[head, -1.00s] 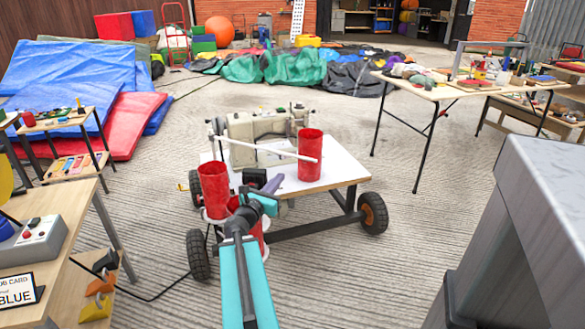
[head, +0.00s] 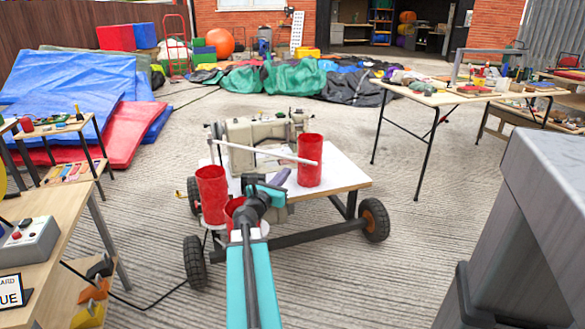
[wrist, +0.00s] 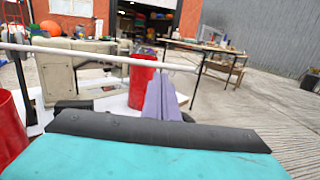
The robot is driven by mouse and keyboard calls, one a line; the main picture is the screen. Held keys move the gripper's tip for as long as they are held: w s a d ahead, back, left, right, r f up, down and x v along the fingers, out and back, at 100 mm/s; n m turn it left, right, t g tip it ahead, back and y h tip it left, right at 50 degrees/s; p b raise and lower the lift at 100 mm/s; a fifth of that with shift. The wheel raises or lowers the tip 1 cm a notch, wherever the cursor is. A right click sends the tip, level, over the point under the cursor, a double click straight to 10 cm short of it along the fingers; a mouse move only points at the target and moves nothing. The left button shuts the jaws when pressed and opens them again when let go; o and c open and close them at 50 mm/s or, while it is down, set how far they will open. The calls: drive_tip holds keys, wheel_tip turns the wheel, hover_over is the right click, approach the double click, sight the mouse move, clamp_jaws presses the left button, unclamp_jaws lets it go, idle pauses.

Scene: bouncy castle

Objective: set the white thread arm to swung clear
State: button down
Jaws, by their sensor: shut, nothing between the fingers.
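The white thread arm (head: 262,151) is a thin rod that runs from the left end of the cream sewing machine (head: 258,132) across its front. Its free end passes in front of the right red cylinder (head: 311,172). It also shows in the wrist view (wrist: 85,56), crossing above the gripper's fingers. My gripper (head: 279,177), with purple fingers, is shut and empty. It is on the near side of the rod, a little below it in the picture; contact is not visible. The fingers also show in the wrist view (wrist: 162,100).
The machine stands on a white-topped wheeled cart (head: 345,174). A red cylinder (head: 212,196) stands at the left, and another (head: 233,206) is partly hidden by my arm. A wooden bench (head: 60,255) is at left and a grey block (head: 540,220) at right.

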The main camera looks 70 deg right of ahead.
sight(296, 160)
drive_tip(key=shift+s+d+r+b, duration=0.15)
drive_tip(key=shift+d+b, duration=0.25)
drive_tip(key=shift+d, duration=1.3)
drive_tip(key=shift+s+d+r+b, duration=0.1)
drive_tip(key=shift+s+d+b, duration=0.2)
drive_tip(key=shift+d, duration=1.4)
drive_tip(key=shift+w, duration=0.1)
drive_tip(key=shift+w, duration=0.1)
